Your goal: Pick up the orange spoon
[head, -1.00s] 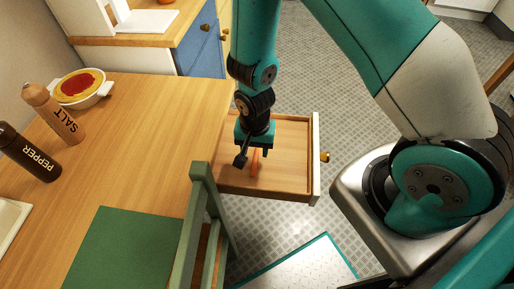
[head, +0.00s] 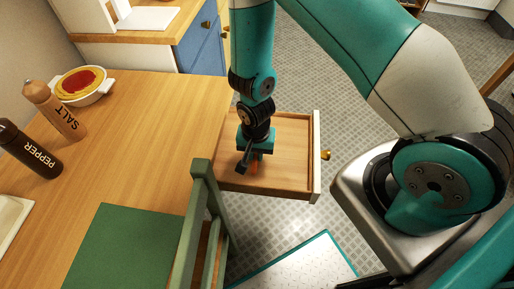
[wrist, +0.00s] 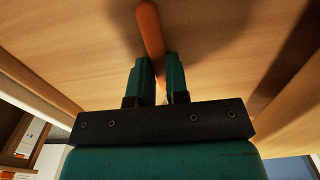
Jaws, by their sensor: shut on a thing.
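The orange spoon (wrist: 150,30) lies in an open wooden drawer (head: 290,180). In the wrist view its orange length runs from the top edge down between my fingers. My gripper (wrist: 158,80) is down inside the drawer and shut on the spoon. In the head view my gripper (head: 252,163) hides most of the spoon, and only a small orange bit (head: 255,166) shows beside the fingers. The spoon's other end is hidden behind my gripper in the wrist view.
The drawer walls stand close around my gripper. A green chair (head: 203,185) stands at the drawer's near left. The wooden table (head: 150,110) holds a salt mill (head: 58,112), a pepper mill (head: 30,150), a pie dish (head: 82,84) and a green mat (head: 125,250).

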